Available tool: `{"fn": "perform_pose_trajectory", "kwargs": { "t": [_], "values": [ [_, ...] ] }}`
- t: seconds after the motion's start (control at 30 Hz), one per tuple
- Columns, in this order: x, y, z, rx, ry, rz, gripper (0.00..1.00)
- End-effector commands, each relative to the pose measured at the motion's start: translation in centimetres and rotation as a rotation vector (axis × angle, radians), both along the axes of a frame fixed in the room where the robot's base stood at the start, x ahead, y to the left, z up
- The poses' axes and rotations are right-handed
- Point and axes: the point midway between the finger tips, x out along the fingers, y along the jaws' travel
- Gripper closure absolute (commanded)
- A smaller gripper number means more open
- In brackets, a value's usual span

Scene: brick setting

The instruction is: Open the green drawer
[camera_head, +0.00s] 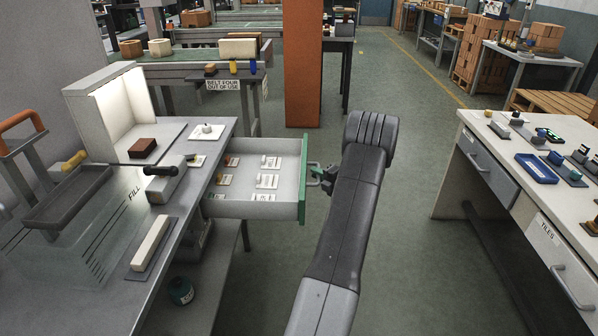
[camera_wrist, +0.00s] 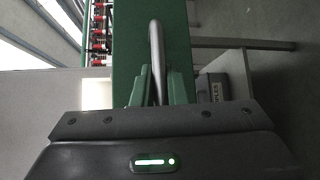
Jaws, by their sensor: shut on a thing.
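The green drawer (camera_head: 303,188) stands pulled out from the left bench, its green front facing right in the head view. Its light inner tray holds several small labelled pieces. My gripper (camera_head: 321,174) is at the outer side of the green front, partly hidden behind my arm. In the wrist view the green front (camera_wrist: 125,45) fills the upper middle, and a grey bar handle (camera_wrist: 156,50) runs down between my gripper's fingers (camera_wrist: 159,86). The fingers are shut on the handle.
The left bench (camera_head: 190,215) carries a lit white booth (camera_head: 115,110), a brown brick (camera_head: 142,148) and a long pale brick (camera_head: 151,243). A right bench (camera_head: 500,150) has closed grey drawers (camera_head: 478,160). An orange pillar (camera_head: 303,65) stands behind. The floor between the benches is clear.

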Motion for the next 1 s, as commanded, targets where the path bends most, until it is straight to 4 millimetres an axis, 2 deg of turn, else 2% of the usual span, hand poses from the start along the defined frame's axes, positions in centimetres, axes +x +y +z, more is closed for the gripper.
{"fn": "perform_pose_trajectory", "kwargs": {
  "t": [0.1,0.3,0.77,0.8,0.9,1.0],
  "values": [
    [-0.1,-1.9,0.0,-0.001,0.002,-0.003,1.00],
    [-0.1,-3.6,0.0,0.000,0.001,0.000,1.00],
    [-0.1,-4.1,-0.1,0.000,0.001,-0.001,1.00],
    [-0.1,-4.1,-0.1,0.000,0.001,-0.001,0.85],
    [-0.1,-4.1,-0.1,-0.001,0.001,-0.001,0.66],
    [-0.1,-4.1,0.0,-0.001,0.001,0.000,0.66]
  ]
}}
